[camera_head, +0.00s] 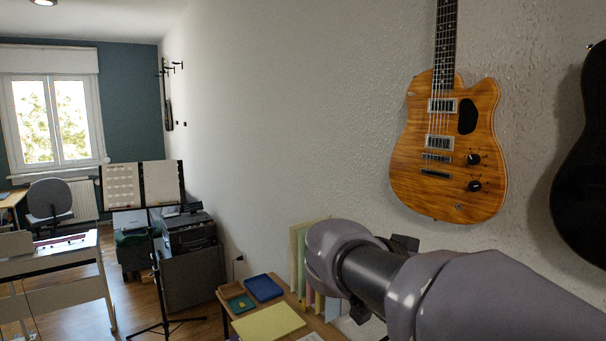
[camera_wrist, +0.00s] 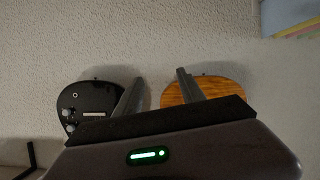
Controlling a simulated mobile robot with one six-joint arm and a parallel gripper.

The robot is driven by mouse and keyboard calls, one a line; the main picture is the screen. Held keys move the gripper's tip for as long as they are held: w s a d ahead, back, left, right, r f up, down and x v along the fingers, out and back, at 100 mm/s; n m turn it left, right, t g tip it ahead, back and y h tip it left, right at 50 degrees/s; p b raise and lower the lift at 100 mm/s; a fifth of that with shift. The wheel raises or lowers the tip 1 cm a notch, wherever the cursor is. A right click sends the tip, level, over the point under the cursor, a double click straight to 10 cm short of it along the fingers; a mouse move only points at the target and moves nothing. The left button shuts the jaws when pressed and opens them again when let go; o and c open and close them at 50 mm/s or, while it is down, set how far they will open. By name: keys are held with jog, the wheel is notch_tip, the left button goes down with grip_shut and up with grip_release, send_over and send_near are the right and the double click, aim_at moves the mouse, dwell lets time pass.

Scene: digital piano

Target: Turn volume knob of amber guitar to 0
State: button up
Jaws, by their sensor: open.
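The amber guitar (camera_head: 440,175) hangs upright on the white wall at the right in the head view. Two black knobs show on its lower right body, an upper knob (camera_head: 473,159) and a lower knob (camera_head: 474,185). I cannot read their labels or settings. In the wrist view the guitar's amber body (camera_wrist: 215,86) is partly hidden behind my gripper, and its knobs are not visible there. My gripper (camera_wrist: 158,82) is open, its two fingers apart with nothing between them. The fingers appear away from the knobs. My arm shows below the guitar in the head view.
A black guitar (camera_head: 584,170) hangs just right of the amber one; it also shows in the wrist view (camera_wrist: 95,97). Below stands a small table with a yellow folder (camera_head: 268,323) and books. A music stand (camera_head: 142,184) is at the left. The wall between is bare.

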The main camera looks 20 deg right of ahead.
aim_at(472, 161)
jog(key=w+d+r+m+t+h+p, duration=0.1)
jog(key=w+d+r+h+p, duration=0.2)
jog(key=r, duration=0.5)
jog(key=w+d+r+m+h+p, duration=0.1)
jog(key=w+r+h+p, duration=0.1)
jog(key=w+r, duration=0.45)
jog(key=p+x, duration=0.1)
jog(key=x, duration=0.4)
jog(key=s+p+x, duration=0.1)
jog(key=p+x, duration=0.1)
jog(key=x, duration=0.4)
jog(key=r+p+x, duration=0.1)
jog(key=p+x, duration=0.1)
jog(key=x, duration=0.3)
jog(key=shift+s+d+r, duration=0.1)
jog(key=shift+d, duration=0.45)
grip_shut()
